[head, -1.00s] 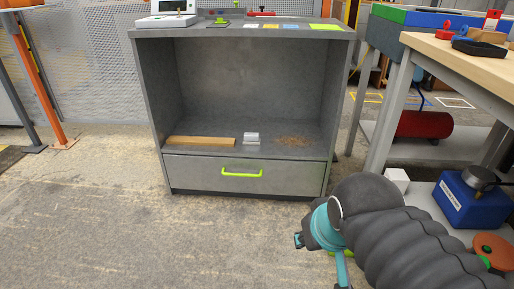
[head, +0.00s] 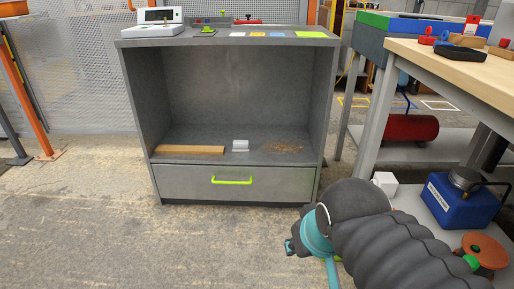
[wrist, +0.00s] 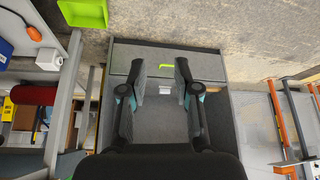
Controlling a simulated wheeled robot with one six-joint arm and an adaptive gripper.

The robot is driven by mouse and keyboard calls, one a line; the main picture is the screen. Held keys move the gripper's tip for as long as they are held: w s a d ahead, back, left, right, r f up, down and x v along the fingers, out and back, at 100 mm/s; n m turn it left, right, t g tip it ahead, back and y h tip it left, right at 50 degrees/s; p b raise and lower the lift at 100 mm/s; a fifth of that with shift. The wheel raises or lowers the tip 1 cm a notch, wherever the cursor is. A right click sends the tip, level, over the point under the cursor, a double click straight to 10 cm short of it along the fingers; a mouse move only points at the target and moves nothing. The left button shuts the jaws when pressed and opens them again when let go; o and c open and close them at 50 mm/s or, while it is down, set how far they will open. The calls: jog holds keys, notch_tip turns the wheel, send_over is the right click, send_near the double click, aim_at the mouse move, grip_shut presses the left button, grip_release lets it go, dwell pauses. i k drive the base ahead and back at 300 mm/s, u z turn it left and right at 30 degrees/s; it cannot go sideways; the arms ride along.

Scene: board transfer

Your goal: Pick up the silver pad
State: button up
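A small pale silver-white pad (head: 237,34) lies flat on top of the grey cabinet (head: 238,183), left of a yellow, a blue and a larger green pad. A small whitish block (head: 240,146) stands on the cabinet's lower shelf. I cannot tell for sure which is the silver pad. My gripper (wrist: 159,68) is open in the wrist view, with nothing between its fingers. Its fingers overlap the cabinet in that view but seem well away from it. In the head view my arm is at lower right, in front of the cabinet, apart from the pads.
A wooden strip (head: 190,150) and brown crumbs (head: 283,147) lie on the shelf. The drawer with its green handle (head: 232,182) looks shut. A white device (head: 153,22) stands on the cabinet top. A workbench (head: 455,62) is at right. Floor (head: 120,235) before the cabinet is clear.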

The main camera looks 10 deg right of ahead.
aim_at(239, 146)
jog(key=u, duration=0.6)
jog(key=i, duration=1.7)
